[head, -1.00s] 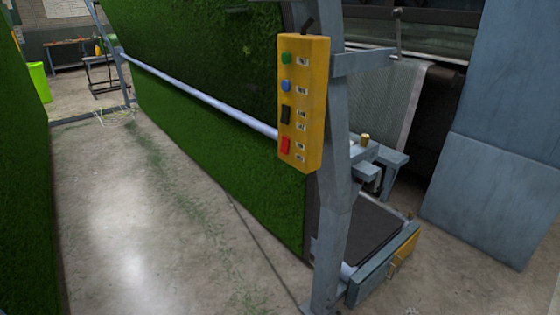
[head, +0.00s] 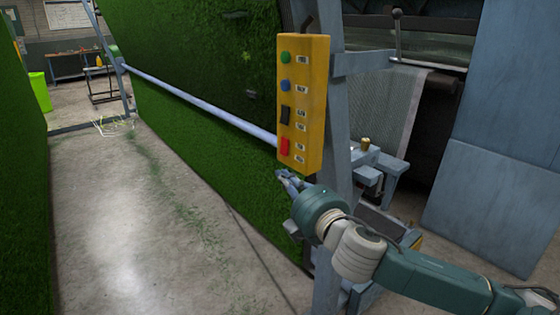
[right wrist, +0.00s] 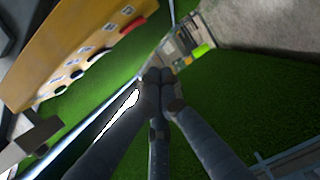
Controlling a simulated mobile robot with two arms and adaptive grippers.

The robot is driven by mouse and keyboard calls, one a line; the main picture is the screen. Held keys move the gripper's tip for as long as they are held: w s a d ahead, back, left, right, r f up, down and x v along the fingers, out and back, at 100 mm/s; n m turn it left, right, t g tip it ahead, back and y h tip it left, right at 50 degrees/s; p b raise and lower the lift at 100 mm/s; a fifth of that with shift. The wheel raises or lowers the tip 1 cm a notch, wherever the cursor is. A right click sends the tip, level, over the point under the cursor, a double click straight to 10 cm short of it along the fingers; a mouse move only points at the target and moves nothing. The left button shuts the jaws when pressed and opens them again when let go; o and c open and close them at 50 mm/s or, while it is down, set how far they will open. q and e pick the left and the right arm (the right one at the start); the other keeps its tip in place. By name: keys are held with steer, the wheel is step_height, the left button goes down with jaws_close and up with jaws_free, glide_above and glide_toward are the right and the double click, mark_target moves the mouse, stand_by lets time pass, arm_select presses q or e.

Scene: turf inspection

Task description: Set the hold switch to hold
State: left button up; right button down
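A yellow control box (head: 316,105) hangs on the grey post in the head view. Down its face run a green button (head: 286,57), a blue button (head: 285,85), a black rocker switch (head: 286,115) and a red switch (head: 285,146). Their labels are too small to read, so I cannot tell which is the hold switch. My right gripper (head: 284,177) is just below the box's lower end, apart from the switches. In the right wrist view its fingers (right wrist: 159,77) meet at the tips, empty; the box (right wrist: 55,40) lies to their upper left. My left gripper is out of view.
A wall of green turf (head: 200,125) stands behind the box, with a pale blue bar (head: 195,101) across it. The grey post (head: 337,150) carries the box. Grey panels (head: 495,190) stand at the right.

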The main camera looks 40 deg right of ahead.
mark_target(284, 146)
steer(key=w+d+p, duration=0.1)
steer(key=w+d, duration=0.1)
steer(key=w, duration=0.1)
steer(key=w+d+p, duration=0.1)
steer(key=w, duration=0.2)
steer(key=w+d+f+p, duration=0.1)
steer(key=w+d+p, duration=0.1)
steer(key=w, duration=0.2)
steer(key=shift+w+d, duration=0.1)
steer(key=shift+d, duration=0.25)
